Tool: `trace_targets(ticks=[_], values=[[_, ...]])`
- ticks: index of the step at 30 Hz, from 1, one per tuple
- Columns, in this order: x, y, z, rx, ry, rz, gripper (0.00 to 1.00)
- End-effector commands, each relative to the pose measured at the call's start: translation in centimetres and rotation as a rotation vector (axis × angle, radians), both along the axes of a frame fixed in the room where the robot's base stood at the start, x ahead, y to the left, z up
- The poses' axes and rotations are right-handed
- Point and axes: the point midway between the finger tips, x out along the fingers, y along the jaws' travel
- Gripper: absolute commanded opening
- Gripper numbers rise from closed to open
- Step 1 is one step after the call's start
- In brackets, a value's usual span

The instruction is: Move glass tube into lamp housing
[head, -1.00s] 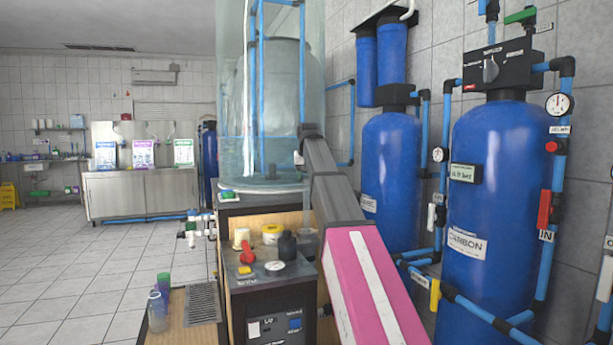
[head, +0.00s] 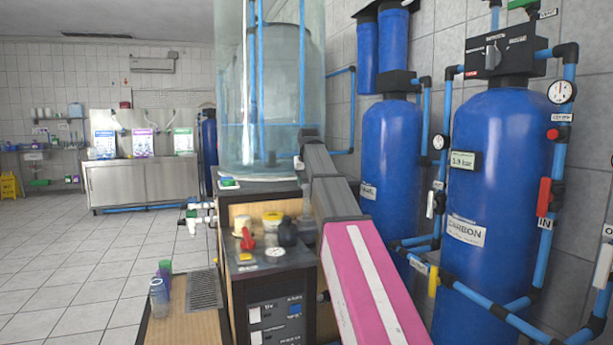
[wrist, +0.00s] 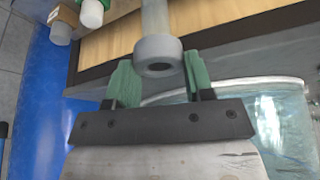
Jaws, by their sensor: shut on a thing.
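I take this as the glass tube. In the head view my arm hides most of the gripper.
A large clear cylinder (head: 270,100) stands on the cabinet behind the counter (head: 265,262). Blue tanks (head: 505,180) and pipes crowd the right. The floor (head: 75,270) at left is open.

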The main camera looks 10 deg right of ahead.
Motion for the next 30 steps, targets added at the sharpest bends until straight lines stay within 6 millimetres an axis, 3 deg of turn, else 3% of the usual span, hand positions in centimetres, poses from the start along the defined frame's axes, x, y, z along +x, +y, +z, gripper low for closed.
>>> trace_targets(ticks=[4,17,30], values=[[0.0,0.0,-1.1,0.0,0.0,0.0,0.35],[0.0,0.0,-1.4,0.0,0.0,0.0,0.35],[-0.1,0.0,-4.5,0.0,0.0,0.0,0.35]])
